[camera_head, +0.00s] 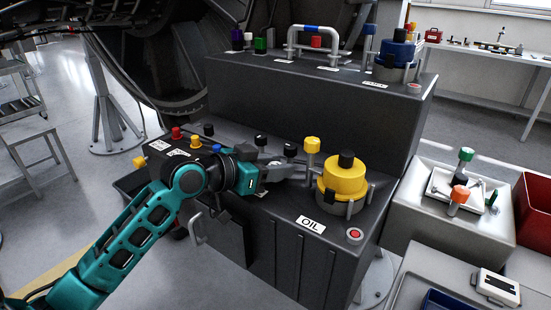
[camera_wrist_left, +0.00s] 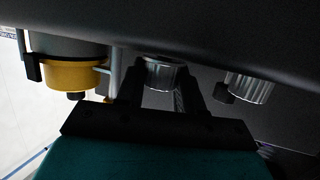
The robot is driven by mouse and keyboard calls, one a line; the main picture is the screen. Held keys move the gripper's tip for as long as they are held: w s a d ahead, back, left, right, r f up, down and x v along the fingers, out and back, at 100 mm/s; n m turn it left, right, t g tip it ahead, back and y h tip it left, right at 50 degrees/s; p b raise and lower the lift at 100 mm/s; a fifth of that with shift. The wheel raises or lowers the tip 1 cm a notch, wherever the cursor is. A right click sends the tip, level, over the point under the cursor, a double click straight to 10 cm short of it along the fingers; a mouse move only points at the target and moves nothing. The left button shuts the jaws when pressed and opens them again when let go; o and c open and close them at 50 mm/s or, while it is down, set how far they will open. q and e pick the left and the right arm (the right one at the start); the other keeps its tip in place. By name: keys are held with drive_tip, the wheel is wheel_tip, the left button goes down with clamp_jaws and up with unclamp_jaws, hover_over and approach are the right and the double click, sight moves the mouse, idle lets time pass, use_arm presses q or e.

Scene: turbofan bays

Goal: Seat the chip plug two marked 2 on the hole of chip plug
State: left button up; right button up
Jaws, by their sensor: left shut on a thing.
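My left gripper (camera_head: 302,171) reaches in from the left over the lower step of the dark bay, beside the yellow cap. Its fingers, also in the left wrist view (camera_wrist_left: 160,88), are shut on a chip plug. A knurled silver part (camera_wrist_left: 160,74) shows between them; I cannot read any mark on it. A second knurled silver part (camera_wrist_left: 250,88) is to the right in the wrist view. Black knobs (camera_head: 290,149) stand behind the fingers in the head view. The hole is not clearly visible. My right gripper is not in view.
The yellow oil cap (camera_head: 343,182) with its black knob, and a yellow-topped post (camera_head: 312,146), stand close to the fingertips. The upper step (camera_head: 300,95) rises behind. A white cart with a tray (camera_head: 440,182) and a red bin (camera_head: 533,212) are at right.

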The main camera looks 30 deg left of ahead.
use_arm(q)
drive_tip(key=shift+f, duration=0.45)
drive_tip(key=o, duration=1.1)
drive_tip(key=shift+o, duration=0.4)
drive_tip(key=o, duration=0.4)
drive_tip(key=shift+c, duration=0.2)
